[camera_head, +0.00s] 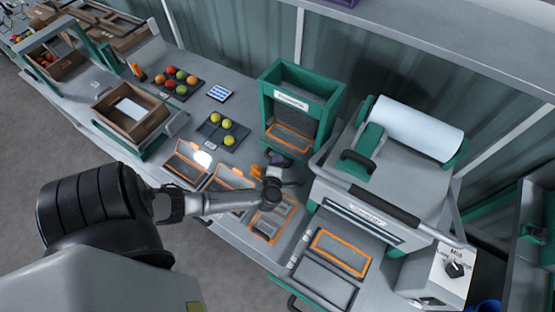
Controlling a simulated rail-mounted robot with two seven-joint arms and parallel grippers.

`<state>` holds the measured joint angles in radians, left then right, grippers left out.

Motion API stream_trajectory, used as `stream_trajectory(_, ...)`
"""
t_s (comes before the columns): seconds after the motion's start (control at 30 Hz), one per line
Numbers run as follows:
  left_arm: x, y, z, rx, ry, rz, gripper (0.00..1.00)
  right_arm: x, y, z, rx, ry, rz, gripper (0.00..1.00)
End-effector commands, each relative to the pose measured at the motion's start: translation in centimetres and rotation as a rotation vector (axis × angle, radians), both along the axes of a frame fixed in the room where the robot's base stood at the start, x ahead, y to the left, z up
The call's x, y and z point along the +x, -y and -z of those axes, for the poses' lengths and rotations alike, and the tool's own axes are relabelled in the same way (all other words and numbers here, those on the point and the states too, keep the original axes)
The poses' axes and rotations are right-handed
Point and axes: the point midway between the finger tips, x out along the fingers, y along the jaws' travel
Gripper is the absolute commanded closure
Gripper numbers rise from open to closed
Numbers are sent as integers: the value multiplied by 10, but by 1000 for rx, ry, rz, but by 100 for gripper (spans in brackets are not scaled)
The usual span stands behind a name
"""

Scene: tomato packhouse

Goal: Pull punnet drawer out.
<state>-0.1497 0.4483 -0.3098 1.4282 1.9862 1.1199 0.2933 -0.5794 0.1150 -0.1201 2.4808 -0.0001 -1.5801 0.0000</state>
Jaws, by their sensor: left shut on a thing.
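The green punnet dispenser (334,91) stands at the back of the bench, with a white label on its front. Its drawer (291,131) is at the bottom opening and shows an orange-rimmed punnet. My left arm reaches in from the left, and my left gripper (281,162) is at the drawer's front edge, shut on what appears to be the drawer's front or handle. The gripper hides the grip itself, so I cannot tell exactly where the fingers hold. My right gripper is not in view.
Orange-rimmed punnets (188,164) lie on the bench around my left forearm. A sealing machine with a film roll (416,128) stands close on the right. Dark trays of tomatoes (223,132) and a cardboard box (112,107) are to the left.

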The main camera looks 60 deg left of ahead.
Motion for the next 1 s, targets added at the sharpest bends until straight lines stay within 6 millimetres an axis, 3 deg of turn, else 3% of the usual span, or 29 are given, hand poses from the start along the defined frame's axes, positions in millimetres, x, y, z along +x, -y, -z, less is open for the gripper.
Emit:
stream_trajectory(0.1, 2, 0, -2, 2, 4, 0, 100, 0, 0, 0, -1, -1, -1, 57)
stream_trajectory(0.13, 2, 0, -2, 2, 4, 0, 78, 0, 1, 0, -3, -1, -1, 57)
stream_trajectory(0.37, 0, 0, -1, 2, 0, -1, 56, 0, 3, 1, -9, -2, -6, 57)
stream_trajectory(0.67, -2, 2, 0, 1, -2, -1, 56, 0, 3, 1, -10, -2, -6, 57)
stream_trajectory(1.0, -35, 45, -9, -3, -3, -1, 56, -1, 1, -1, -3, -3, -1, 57)
